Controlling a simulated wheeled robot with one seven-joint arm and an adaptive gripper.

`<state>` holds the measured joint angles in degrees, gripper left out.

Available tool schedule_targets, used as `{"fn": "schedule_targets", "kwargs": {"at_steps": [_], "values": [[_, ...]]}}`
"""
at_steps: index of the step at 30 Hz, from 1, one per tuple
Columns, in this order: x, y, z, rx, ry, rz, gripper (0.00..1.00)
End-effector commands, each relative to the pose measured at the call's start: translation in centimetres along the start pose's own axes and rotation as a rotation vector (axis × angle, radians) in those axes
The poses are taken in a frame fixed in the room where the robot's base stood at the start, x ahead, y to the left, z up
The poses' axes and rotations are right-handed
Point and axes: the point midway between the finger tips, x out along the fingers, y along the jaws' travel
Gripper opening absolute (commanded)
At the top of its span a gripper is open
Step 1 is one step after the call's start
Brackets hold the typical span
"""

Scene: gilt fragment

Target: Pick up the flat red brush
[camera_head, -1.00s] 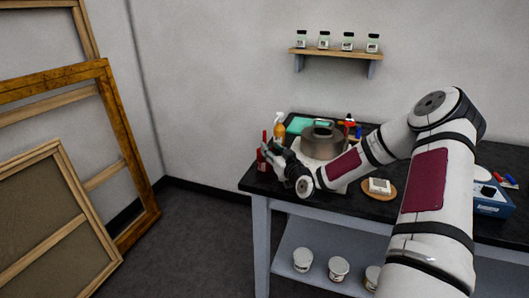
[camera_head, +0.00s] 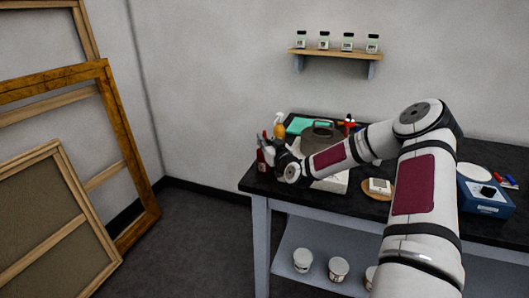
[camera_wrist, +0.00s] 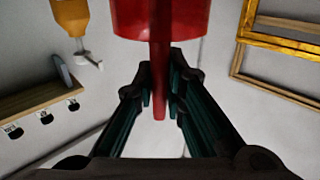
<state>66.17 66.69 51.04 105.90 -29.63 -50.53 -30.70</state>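A thin red handle, which I take for the flat red brush (camera_wrist: 158,75), runs down the middle of the wrist view. My gripper (camera_wrist: 161,92) has one dark finger on either side of this handle, with a narrow gap between the tips. I cannot tell whether both fingers touch it. In the head view my gripper (camera_head: 280,155) is at the table's left end, beside the red container (camera_head: 265,159). The brush is hard to make out there.
An orange spray bottle (camera_head: 279,127) stands close behind; it also shows in the wrist view (camera_wrist: 70,15). A grey pot (camera_head: 321,136), a small white block on a round board (camera_head: 379,186) and a blue box (camera_head: 485,202) are on the black table (camera_head: 270,185). Frames (camera_head: 75,75) lean at left.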

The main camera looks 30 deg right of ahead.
Motion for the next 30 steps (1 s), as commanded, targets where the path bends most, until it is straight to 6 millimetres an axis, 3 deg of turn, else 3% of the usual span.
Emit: {"fn": "schedule_targets", "kwargs": {"at_steps": [16,30], "values": [[0.0,0.0,-0.9,-0.003,0.002,-0.001,0.0],[0.0,0.0,-7.8,-0.004,0.002,-0.001,0.0]]}}
